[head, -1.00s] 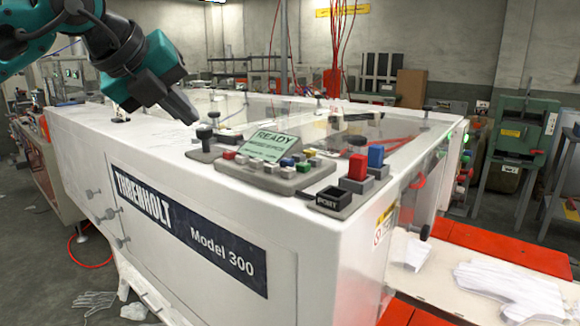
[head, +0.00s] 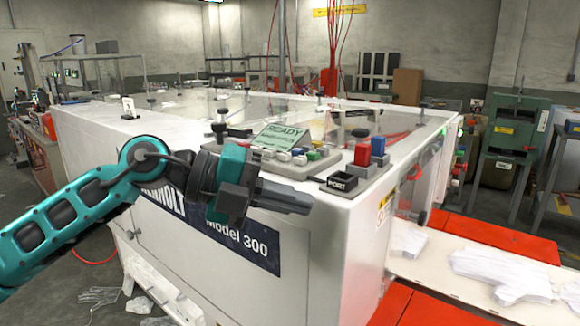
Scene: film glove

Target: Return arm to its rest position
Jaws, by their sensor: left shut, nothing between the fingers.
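My left gripper (head: 284,198) is shut and empty. It points to the right in front of the white machine's front face, below the control panel's edge, and covers part of the "Model 300" label. My left arm comes in from the lower left. The white machine (head: 335,255) fills the middle. Its control panel (head: 290,163) has a small screen reading "READY", with several coloured buttons. My right gripper is not in view.
A pale outfeed table (head: 440,281) with white gloves (head: 500,272) stands at right, between red surfaces (head: 497,238). Gloves and clear film scraps lie on the floor at lower left. A green machine (head: 507,140) stands at back right. The floor left of the machine is partly open.

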